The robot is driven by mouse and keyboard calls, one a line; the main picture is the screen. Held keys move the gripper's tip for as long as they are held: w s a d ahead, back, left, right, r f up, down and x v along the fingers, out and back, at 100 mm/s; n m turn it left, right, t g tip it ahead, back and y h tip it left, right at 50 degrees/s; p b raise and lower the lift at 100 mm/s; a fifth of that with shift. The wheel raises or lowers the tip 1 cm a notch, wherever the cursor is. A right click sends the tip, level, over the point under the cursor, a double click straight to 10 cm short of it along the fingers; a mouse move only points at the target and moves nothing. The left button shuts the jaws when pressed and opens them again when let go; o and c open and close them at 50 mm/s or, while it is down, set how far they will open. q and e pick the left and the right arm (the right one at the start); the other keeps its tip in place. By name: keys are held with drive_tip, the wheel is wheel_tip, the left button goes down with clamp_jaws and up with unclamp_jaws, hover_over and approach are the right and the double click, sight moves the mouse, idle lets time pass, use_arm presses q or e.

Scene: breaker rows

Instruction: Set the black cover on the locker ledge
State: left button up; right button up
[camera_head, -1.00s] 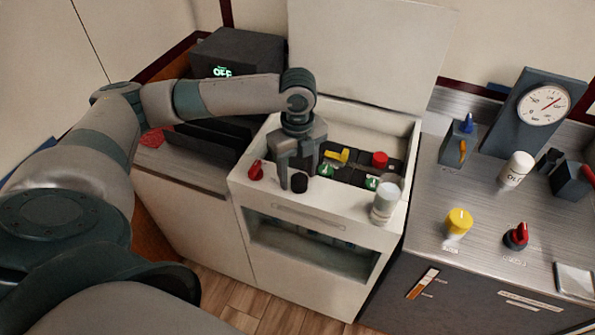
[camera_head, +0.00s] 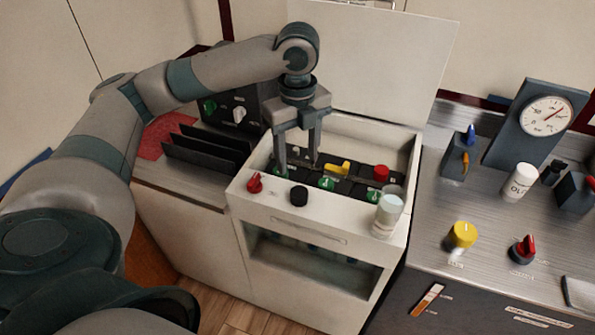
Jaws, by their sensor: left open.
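The black cover (camera_head: 299,196) is a small round cap. It stands on the front ledge (camera_head: 336,219) of the white locker, between a red knob and a clear jar. My left gripper (camera_head: 297,168) is open and empty, fingers pointing down, above the left part of the breaker rows and behind the cover. It is apart from the cover. My right gripper is not in view.
A red knob (camera_head: 254,183) and a clear jar (camera_head: 388,213) with pale contents stand on the same ledge. Breakers with green, yellow and red (camera_head: 381,172) handles fill the recess. The raised lid (camera_head: 380,70) stands behind. A metal counter (camera_head: 480,210) with a gauge (camera_head: 546,115) is right.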

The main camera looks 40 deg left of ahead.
use_arm(q)
drive_tip(key=shift+r, duration=1.1)
